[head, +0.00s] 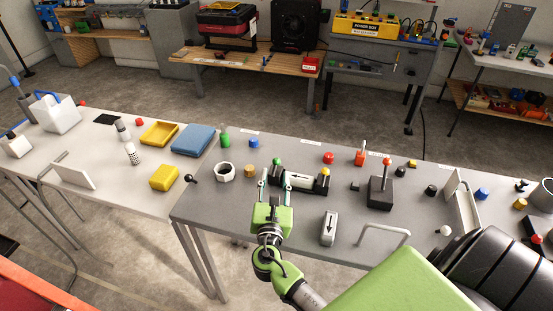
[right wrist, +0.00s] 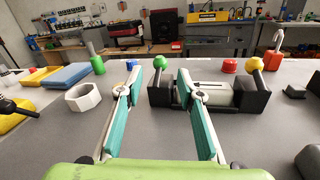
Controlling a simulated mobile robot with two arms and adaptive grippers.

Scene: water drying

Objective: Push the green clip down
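The green clip (head: 277,162) is a black lever with a green ball on top, at the left end of a grey block with an arrow (head: 300,180) on the grey table. It stands upright. In the right wrist view the green ball (right wrist: 160,62) shows between my fingertips. My right gripper (head: 274,174) is open and empty, its two teal fingers spread on either side of the clip's line. I cannot tell whether a finger touches it. A second clip with a yellow ball (head: 325,172) stands at the block's right end. My left gripper is not in view.
A white ring (head: 225,172) and an ochre cylinder (head: 250,171) lie left of the gripper. A grey block with an arrow (head: 329,228), a black joystick box (head: 380,192) and a metal handle (head: 385,230) are to the right. A red button (head: 328,158) is behind.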

